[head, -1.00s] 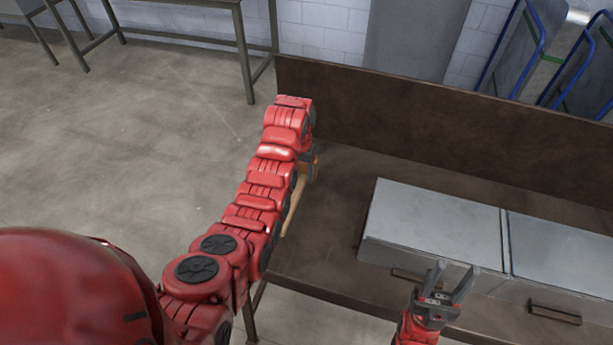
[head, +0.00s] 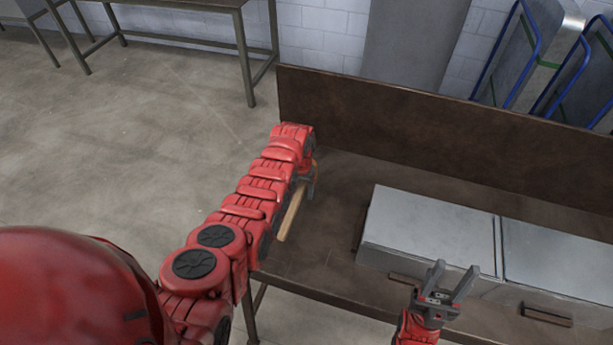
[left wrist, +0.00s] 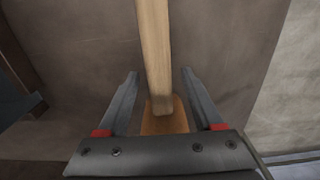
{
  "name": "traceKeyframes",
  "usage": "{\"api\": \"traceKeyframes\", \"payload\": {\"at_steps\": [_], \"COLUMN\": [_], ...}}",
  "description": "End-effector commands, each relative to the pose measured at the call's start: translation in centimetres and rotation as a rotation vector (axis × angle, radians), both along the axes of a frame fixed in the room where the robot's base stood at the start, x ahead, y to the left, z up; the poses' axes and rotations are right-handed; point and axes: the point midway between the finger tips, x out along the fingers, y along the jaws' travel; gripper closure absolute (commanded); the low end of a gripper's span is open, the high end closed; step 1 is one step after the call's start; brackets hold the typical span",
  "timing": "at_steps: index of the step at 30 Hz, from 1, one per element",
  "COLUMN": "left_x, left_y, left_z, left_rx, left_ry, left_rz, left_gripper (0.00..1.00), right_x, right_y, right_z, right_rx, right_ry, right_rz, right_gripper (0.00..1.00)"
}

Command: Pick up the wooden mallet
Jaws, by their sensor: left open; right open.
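The wooden mallet lies on the brown workbench, near its left end. In the head view its pale handle (head: 292,212) shows beside my left arm, and its head is mostly hidden by the arm. In the left wrist view the handle (left wrist: 154,45) runs up from the darker wooden head (left wrist: 165,121). My left gripper (left wrist: 160,74) is open, with one finger on each side of the mallet near where the handle meets the head. There are gaps on both sides. My right gripper (head: 453,282) is open and empty, above the bench's front edge by the grey boxes.
Two grey metal boxes (head: 430,228) with dark handles sit on the right of the workbench (head: 345,250). A tall brown back panel (head: 400,118) stands along its rear edge. Bare bench top lies between the mallet and the boxes.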

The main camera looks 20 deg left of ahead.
Motion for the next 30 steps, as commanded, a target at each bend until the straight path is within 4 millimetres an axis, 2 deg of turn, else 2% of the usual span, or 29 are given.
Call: {"api": "traceKeyframes", "payload": {"at_steps": [3,14,30], "left_x": [0.0,0.01,0.03], "left_y": [0.0,0.01,0.02], "left_z": [0.0,0.03,0.05], "left_rx": [0.0,0.0,0.0], "left_ry": [0.0,0.0,-0.001], "left_rz": [0.0,0.0,0.0], "left_gripper": [0.34,0.99,1.0], "right_x": [0.01,0.0,0.0], "right_y": [0.0,0.0,0.0], "right_z": [-0.01,-0.01,-0.01], "right_rx": [0.0,0.0,0.0], "right_ry": [0.0,0.0,0.0], "right_rz": [0.0,0.0,0.0], "right_gripper": [0.5,0.5,0.5]}}
